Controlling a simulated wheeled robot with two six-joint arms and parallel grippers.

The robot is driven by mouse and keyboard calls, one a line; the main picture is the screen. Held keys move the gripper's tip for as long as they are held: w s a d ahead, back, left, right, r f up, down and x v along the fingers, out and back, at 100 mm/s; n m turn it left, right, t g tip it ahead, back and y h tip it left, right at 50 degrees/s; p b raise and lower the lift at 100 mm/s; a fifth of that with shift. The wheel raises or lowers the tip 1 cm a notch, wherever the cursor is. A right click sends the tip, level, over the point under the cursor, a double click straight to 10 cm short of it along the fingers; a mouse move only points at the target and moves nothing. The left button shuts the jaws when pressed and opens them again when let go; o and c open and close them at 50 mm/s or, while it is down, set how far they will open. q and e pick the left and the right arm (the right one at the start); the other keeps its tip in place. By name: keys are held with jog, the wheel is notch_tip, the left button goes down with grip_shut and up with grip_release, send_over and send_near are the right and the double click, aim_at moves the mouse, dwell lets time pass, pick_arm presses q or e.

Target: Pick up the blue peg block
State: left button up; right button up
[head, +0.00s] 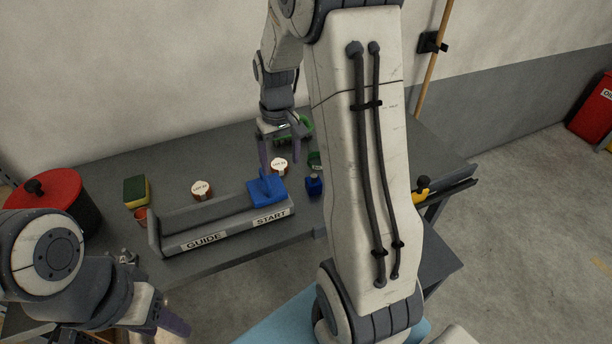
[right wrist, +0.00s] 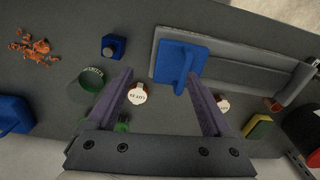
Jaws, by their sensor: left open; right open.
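A blue block with a raised upright peg (head: 266,190) sits at the START end of the grey guide (head: 185,243). The block also shows in the right wrist view (right wrist: 172,64), above and between my fingertips. A smaller blue block with a dark top (head: 314,185) stands on the table just right of the guide; it also shows in the right wrist view (right wrist: 113,46). My right gripper (head: 281,150) is open and empty, behind the peg block and apart from it. My left gripper (head: 168,316) is open at the lower left, away from both blocks.
Labelled round pieces (head: 202,190) (head: 279,165) lie behind the guide. A yellow-green sponge (head: 136,191) and a red-lidded pot (head: 50,190) stand at the left. Copper scraps (right wrist: 31,46) and another blue object (right wrist: 14,115) show in the right wrist view.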

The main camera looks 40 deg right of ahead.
jog(key=m, duration=0.2)
send_over(314, 180)
jog(key=w, duration=0.1)
jog(key=f, duration=0.1)
jog(key=d+f, duration=0.1)
jog(key=shift+f, duration=0.35)
jog(key=f, duration=0.4)
jog(key=shift+s+d+f+p, duration=0.1)
jog(key=shift+d+f+p, duration=0.15)
jog(key=shift+p, duration=0.1)
jog(key=shift+a+f+p, duration=0.15)
jog(key=shift+f+p, duration=0.05)
jog(key=shift+f, duration=0.8)
jog(key=shift+a+f+p, duration=0.2)
jog(key=shift+f+p, duration=0.05)
jog(key=shift+f, duration=0.75)
jog(key=shift+a+f+p, duration=0.15)
jog(key=shift+f+p, duration=0.05)
jog(key=shift+f, duration=0.8)
grip_shut()
jog(key=shift+r, duration=0.1)
